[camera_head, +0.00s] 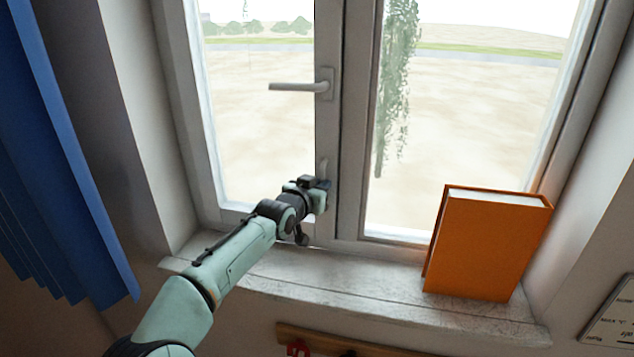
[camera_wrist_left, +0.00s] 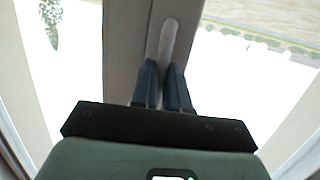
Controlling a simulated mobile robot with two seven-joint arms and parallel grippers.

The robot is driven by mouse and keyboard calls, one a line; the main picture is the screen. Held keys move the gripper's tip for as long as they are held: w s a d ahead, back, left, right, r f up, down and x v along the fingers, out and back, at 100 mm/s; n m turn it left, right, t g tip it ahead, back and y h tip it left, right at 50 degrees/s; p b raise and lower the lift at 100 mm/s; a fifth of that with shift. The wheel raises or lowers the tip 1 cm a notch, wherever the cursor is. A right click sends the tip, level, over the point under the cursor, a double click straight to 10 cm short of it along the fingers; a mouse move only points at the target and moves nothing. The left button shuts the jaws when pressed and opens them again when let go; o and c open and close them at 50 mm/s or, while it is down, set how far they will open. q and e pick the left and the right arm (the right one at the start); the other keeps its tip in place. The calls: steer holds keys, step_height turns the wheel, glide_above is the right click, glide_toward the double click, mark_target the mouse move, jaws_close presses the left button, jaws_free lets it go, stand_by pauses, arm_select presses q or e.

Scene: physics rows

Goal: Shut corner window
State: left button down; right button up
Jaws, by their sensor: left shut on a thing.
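The window has a left sash (camera_head: 206,110) and a right pane beside it, meeting at a pale grey middle post. The left sash looks flush or nearly flush with the frame; I cannot tell if a small gap remains. An upper handle (camera_head: 298,87) on the post points left, level. A lower handle (camera_head: 323,166) stands upright below it. My left gripper (camera_head: 322,184) is at this lower handle. In the left wrist view, the fingers (camera_wrist_left: 163,85) are shut on the pale handle (camera_wrist_left: 168,38), whose rounded end sticks out beyond them. My right gripper is not in view.
An orange book (camera_head: 487,243) stands on the right of the worn white sill (camera_head: 350,283). A blue curtain (camera_head: 60,150) hangs at the left. A wooden rail (camera_head: 345,343) with a red hook is below the sill. The sill's middle is clear.

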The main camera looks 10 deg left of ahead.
arm_select(q)
steer(key=shift+a+r, duration=0.1)
steer(key=shift+r, duration=0.05)
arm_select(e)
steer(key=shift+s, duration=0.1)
arm_select(q)
steer(key=c, duration=1.3)
jaws_free()
steer(key=shift+o, duration=0.9)
steer(key=shift+w, duration=0.1)
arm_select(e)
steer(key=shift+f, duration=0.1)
arm_select(q)
steer(key=b+v, duration=0.5)
steer(key=v, duration=0.8)
steer(key=shift+s, duration=0.25)
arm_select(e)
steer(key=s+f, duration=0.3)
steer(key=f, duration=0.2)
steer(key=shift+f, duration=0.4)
